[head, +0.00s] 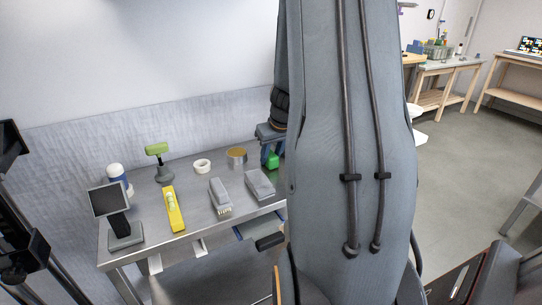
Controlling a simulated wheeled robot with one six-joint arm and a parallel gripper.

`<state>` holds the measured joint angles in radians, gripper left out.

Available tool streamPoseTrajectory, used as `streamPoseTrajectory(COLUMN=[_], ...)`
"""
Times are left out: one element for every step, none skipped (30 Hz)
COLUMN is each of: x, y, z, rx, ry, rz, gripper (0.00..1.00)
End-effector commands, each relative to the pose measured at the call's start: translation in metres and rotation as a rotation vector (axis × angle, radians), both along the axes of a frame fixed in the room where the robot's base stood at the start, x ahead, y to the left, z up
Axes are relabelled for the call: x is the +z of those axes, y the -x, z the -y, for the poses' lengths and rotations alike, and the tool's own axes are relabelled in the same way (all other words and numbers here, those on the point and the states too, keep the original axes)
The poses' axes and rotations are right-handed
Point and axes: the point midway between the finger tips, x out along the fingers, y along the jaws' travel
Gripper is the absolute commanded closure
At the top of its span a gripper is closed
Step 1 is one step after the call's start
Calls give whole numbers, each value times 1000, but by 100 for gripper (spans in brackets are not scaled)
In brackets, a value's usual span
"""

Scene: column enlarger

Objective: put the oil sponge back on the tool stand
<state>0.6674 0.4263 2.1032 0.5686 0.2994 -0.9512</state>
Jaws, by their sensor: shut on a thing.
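My gripper (271,151) is at the far right part of the metal bench (193,213), beside my large grey arm link. Its fingers point down and are shut on a small bright green thing (273,161), which looks like the oil sponge. I cannot tell whether it touches the bench top. No tool stand can be made out for certain; a dark stand with an olive-green top (157,149) is at the back left of the bench. My arm hides the bench's right end.
On the bench are a small screen (109,201), a white-and-blue bottle (117,177), a yellow level (174,208), a white tape roll (202,166), a round tin (236,158), a grey brush (220,196) and a grey block (260,184). A wall stands behind.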

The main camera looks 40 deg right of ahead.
Motion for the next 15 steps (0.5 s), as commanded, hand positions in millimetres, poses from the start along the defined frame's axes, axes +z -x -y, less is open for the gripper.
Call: streamPoseTrajectory(x=[0,-1,-2,-2,-3,-4,-3,-3,-3,-3,-3,-3,-3,-3,-3], y=[0,0,0,0,0,0,0,0,0,0,0,0,0,0,0], z=[0,0,0,0,0,0,0,0,0,0,0,0,0,0,0], rx=[0,0,0,0,0,0,0,0,0,0,0,0,0,0,0], ry=[0,0,0,0,0,0,0,0,0,0,0,0,0,0,0], rz=[0,0,0,0,0,0,0,0,0,0,0,0,0,0,0], gripper=[100,100,100,100,100,100,65,60,53,51,51,51,51,51,51])
